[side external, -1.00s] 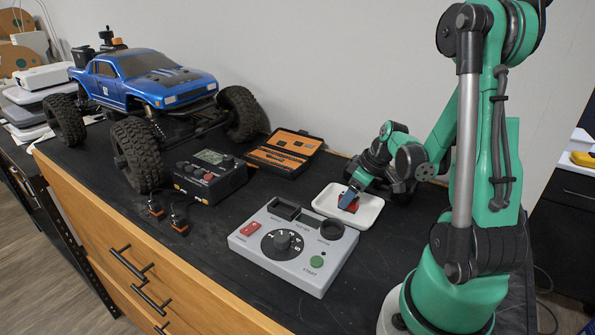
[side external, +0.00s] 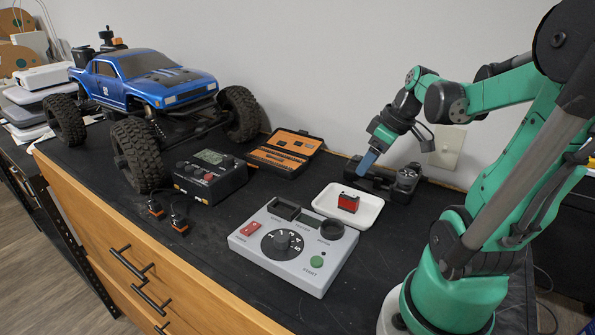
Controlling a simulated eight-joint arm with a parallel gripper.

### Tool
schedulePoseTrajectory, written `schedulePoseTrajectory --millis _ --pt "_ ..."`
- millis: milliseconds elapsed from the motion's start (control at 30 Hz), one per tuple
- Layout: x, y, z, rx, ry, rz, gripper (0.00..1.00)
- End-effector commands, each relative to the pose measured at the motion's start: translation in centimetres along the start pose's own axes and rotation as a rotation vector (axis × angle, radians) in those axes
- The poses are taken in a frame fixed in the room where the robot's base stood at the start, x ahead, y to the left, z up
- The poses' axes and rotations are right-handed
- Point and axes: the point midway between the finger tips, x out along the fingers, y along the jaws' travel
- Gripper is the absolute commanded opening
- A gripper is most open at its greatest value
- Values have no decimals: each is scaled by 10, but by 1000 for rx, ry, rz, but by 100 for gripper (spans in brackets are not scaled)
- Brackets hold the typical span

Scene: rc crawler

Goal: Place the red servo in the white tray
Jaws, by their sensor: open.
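The red servo (side external: 348,203), a small red and black block, rests inside the white tray (side external: 366,219), near its middle. The white tray lies on the black bench top, right behind the grey tester box. My gripper (side external: 367,163) is open and empty. Its blue fingers point down, above and behind the tray, apart from the servo. The far finger is hard to make out.
A grey tester box (side external: 290,264) with a dial stands in front of the tray. A black device (side external: 402,188) sits behind the tray. An open orange bit case (side external: 283,153), a black charger (side external: 208,177) and a blue crawler truck (side external: 140,79) stand to the left.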

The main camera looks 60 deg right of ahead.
Motion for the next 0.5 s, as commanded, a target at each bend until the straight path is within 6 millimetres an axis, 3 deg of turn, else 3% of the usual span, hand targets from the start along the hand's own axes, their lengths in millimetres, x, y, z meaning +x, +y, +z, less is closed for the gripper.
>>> schedulePoseTrajectory --millis 167,300,500 --pt "11 -56 -37 -19 10 31 60" --pt "16 -113 -60 -23 75 50 60" --pt "14 -175 -72 -17 190 18 60"
